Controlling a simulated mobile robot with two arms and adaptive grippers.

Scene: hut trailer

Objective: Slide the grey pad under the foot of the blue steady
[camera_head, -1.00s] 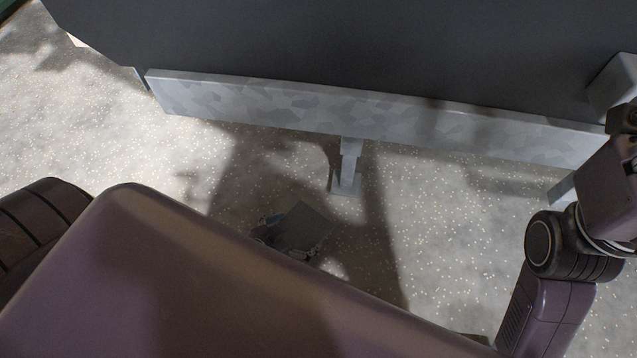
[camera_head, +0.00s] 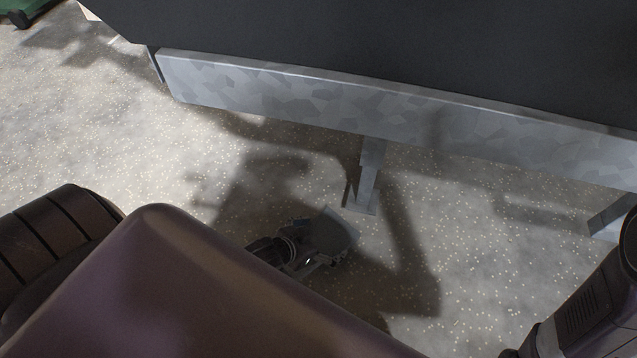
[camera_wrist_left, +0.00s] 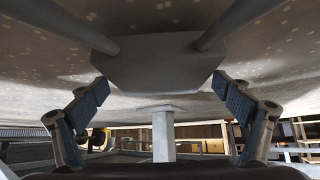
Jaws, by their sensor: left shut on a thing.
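The grey pad (camera_head: 334,229) is a flat dark plate low over the speckled floor in the head view. My left gripper (camera_head: 318,248) is shut on it, partly hidden behind my own body. In the left wrist view the pad (camera_wrist_left: 158,70) lies between the two blue-padded fingers (camera_wrist_left: 160,97). The steady (camera_head: 368,178) is a pale blue-grey leg under the galvanised beam, with a flat foot (camera_head: 361,207) near the floor. The pad is in front and left of the foot, apart from it. The leg also shows in the left wrist view (camera_wrist_left: 163,137). My right gripper is not in view.
The long galvanised beam (camera_head: 270,93) runs below the dark trailer wall (camera_head: 330,35), low over the floor. Another grey support (camera_head: 612,217) shows at the right edge. The speckled floor (camera_head: 480,260) right of the steady is clear. A green object (camera_head: 22,10) stands far left.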

